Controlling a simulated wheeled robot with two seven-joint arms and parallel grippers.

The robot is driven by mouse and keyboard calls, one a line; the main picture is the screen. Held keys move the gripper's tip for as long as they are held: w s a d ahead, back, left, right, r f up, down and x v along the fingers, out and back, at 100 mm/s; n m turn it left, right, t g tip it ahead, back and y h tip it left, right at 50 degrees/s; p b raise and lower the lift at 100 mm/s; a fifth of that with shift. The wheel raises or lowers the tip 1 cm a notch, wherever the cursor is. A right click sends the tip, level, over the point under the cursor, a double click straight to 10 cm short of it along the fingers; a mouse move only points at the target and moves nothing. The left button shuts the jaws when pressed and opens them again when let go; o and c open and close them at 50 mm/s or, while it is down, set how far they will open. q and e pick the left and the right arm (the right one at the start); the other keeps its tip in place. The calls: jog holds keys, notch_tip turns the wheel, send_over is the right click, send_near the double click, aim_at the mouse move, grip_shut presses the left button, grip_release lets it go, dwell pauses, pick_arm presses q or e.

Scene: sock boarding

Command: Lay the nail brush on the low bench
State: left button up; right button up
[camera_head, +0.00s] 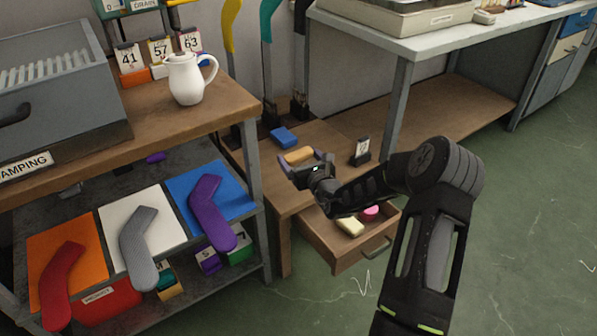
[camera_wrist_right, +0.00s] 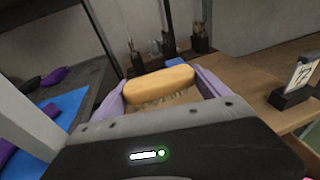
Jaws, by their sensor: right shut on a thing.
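The nail brush (camera_head: 299,156) has a tan-orange back. In the right wrist view the brush (camera_wrist_right: 160,85) shows pale bristles below the back and sits crosswise between the two purple fingers. My right gripper (camera_head: 306,162) is shut on it and holds it over the low bench (camera_head: 325,136), a brown wooden bench. The bench also shows in the wrist view (camera_wrist_right: 243,78). I cannot tell exactly how high the brush is above the bench top. My left gripper is not in view.
A blue block (camera_head: 284,138) lies at the bench's back. A number card in a black stand (camera_head: 361,151) stands to the right. The bench's drawer (camera_head: 340,250) is open, with a cream block (camera_head: 349,227) and a pink item (camera_head: 370,213) inside. Bare wood lies between block and card.

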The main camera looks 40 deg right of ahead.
notch_tip(320, 180, down, 6)
jog(key=shift+b, duration=1.25)
notch_tip(320, 180, down, 3)
jog(key=shift+f+b, duration=0.1)
jog(key=shift+b, duration=0.75)
jog(key=shift+f, duration=0.25)
jog(key=shift+f, duration=0.2)
jog(key=o, duration=1.3)
jog(key=shift+o, duration=0.2)
jog(key=shift+r, duration=0.1)
